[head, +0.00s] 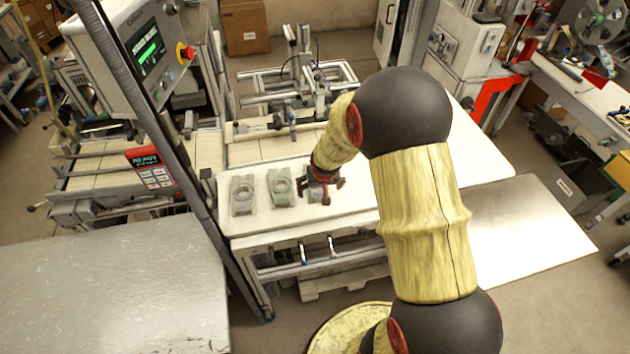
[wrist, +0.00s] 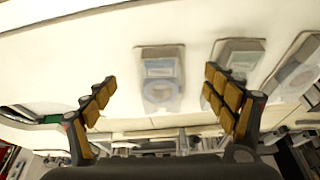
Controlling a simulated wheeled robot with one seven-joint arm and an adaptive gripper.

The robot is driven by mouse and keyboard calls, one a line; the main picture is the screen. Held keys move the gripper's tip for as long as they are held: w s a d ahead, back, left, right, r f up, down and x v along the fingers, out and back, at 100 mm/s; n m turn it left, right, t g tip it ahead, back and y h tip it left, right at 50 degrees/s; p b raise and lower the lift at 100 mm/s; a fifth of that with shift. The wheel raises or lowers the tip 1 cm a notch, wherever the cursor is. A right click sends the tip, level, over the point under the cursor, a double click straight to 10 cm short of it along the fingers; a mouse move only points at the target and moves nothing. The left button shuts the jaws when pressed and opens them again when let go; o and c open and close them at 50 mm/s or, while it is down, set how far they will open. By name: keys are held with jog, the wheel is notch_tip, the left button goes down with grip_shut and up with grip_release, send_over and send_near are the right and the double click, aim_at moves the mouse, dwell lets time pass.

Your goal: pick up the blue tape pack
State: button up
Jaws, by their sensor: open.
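Three pale tape packs lie in a row on the white tabletop. In the head view, the left pack (head: 243,196) looks grey and the middle pack (head: 281,188) greenish. The right pack (head: 311,193) is partly hidden by my gripper (head: 324,187). In the wrist view, a pack with a pale blue tint (wrist: 161,82) shows between the two fingers of my gripper (wrist: 160,80), which is open and empty. It seems to be the blue tape pack, but the colours are washed out. My gripper is above the table, apart from the packs.
A metal fixture (head: 295,85) stands behind the packs. A dark post (head: 175,150) with a control panel (head: 140,55) rises at the left. More packs (wrist: 240,56) show at the wrist view's right.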

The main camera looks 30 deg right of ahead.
aim_at(319, 191)
jog(key=x, duration=0.5)
jog(key=shift+w+d, duration=0.1)
jog(key=shift+w, duration=0.2)
jog(key=c, duration=0.3)
jog(key=c, duration=1.1)
jog(key=shift+c, duration=0.6)
jog(key=shift+r, duration=0.1)
